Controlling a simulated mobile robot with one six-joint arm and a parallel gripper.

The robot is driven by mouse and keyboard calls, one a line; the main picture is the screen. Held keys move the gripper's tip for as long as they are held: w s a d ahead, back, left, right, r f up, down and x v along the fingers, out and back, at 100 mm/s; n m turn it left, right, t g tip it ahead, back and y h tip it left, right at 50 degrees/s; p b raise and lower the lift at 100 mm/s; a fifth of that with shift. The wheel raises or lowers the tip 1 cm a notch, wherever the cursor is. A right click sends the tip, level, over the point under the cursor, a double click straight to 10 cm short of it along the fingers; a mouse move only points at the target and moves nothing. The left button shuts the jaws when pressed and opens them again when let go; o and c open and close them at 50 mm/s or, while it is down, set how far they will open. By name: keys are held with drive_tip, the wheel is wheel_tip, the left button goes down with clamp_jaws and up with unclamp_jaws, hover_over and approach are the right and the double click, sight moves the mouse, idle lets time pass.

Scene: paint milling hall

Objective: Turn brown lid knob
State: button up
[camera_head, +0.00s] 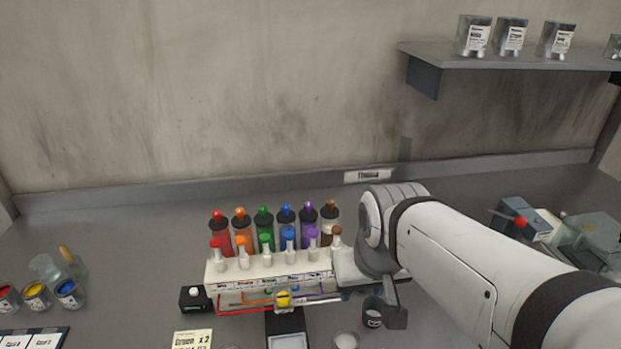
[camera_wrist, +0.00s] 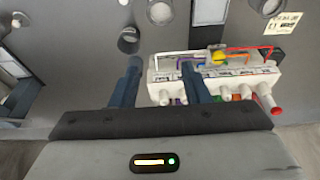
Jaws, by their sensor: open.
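A white dispenser rack (camera_head: 262,270) stands on the grey table, with a row of small knobs along its top. The brown knob (camera_head: 336,231) is at its right end in the head view, close beside my wrist. Behind it stands a brown bottle (camera_head: 329,222) with a brown cap. My gripper (camera_wrist: 160,66) is open. In the wrist view its two dark fingers straddle the rack's left end. A white knob stem (camera_wrist: 164,97) shows between the fingers; its cap colour cannot be made out. In the head view my arm hides part of the rack's right end.
A dark cup (camera_head: 373,312) stands just right of the rack, near my finger. A black box with a white button (camera_head: 195,298) is at left. Paint pots (camera_head: 36,294) stand farther left. A red-knobbed device (camera_head: 520,222) is behind my arm. The back of the table is mostly clear.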

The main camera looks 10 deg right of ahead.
drive_tip(key=w+r+m+g, duration=0.15)
drive_tip(key=w+r, duration=0.35)
drive_tip(key=w, duration=0.8)
drive_tip(key=m+g, duration=0.2)
drive_tip(key=m, duration=0.1)
hover_over(330, 201)
drive_tip(key=shift+s+r+b, duration=0.25)
drive_tip(key=shift+r+b, duration=0.1)
drive_tip(key=shift+b, duration=0.1)
drive_tip(key=shift+w+f, duration=0.15)
drive_tip(key=shift+f, duration=0.4)
wheel_tip(330, 201, down, 7)
drive_tip(key=shift+r, duration=0.15)
drive_tip(key=shift+c, duration=0.2)
clamp_jaws()
